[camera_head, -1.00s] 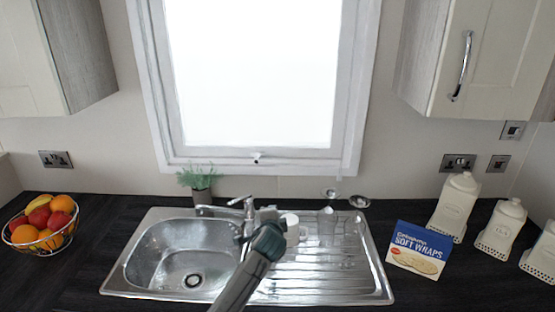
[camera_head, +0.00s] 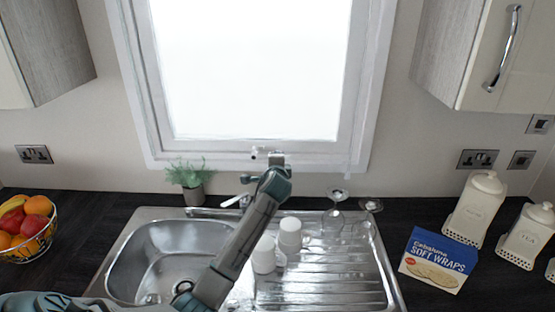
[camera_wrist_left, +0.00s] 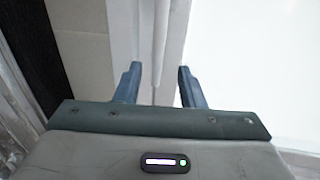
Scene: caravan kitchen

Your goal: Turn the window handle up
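The window handle (camera_head: 254,152) is a small pale piece at the middle of the window's bottom rail in the head view. My left gripper (camera_head: 266,158) is up at that rail, right beside the handle, and partly hides the area. In the left wrist view my left gripper (camera_wrist_left: 160,75) is open, its two blue-grey fingers apart. Pale strips of the window frame (camera_wrist_left: 173,45) run between and beyond the fingers. I cannot clearly tell the handle from the frame there, nor whether a finger touches it. My right gripper is not in view.
Below the window is a metal sink (camera_head: 140,240) with a tap (camera_head: 235,201). White mugs (camera_head: 264,255) and upturned glasses (camera_head: 337,194) stand on the drainer side. A potted plant (camera_head: 190,180) stands left of the gripper. A wraps box (camera_head: 438,262) and canisters (camera_head: 476,208) are at right.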

